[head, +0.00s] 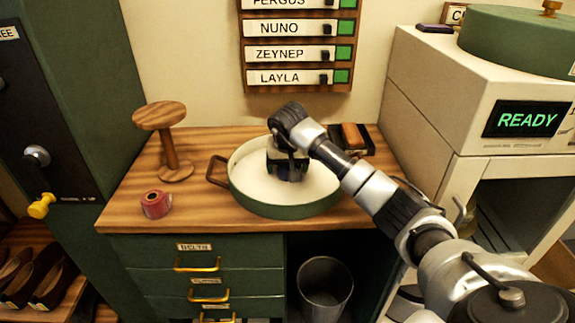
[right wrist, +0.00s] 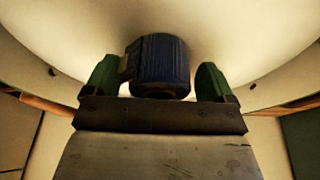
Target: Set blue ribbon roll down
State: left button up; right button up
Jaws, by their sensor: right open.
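The blue ribbon roll (right wrist: 160,66) lies on the pale inside of the round green tray (head: 270,207), as the right wrist view shows. My right gripper (right wrist: 158,82) is open, with one green finger on each side of the roll. A gap shows between the roll and the right finger; the left finger is close to the roll's loose end. In the head view my right gripper (head: 287,172) points down into the tray and hides most of the roll. My left gripper is not in view.
A red ribbon roll (head: 156,204) and a wooden stand (head: 168,140) are on the wooden table (head: 125,190), left of the tray. A brush (head: 353,136) lies behind the tray. A white cabinet (head: 430,90) bounds the right side. An open bin (head: 325,285) stands below.

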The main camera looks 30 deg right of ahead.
jog(key=v, duration=1.2)
jog(key=shift+r, duration=0.15)
dwell(0.8)
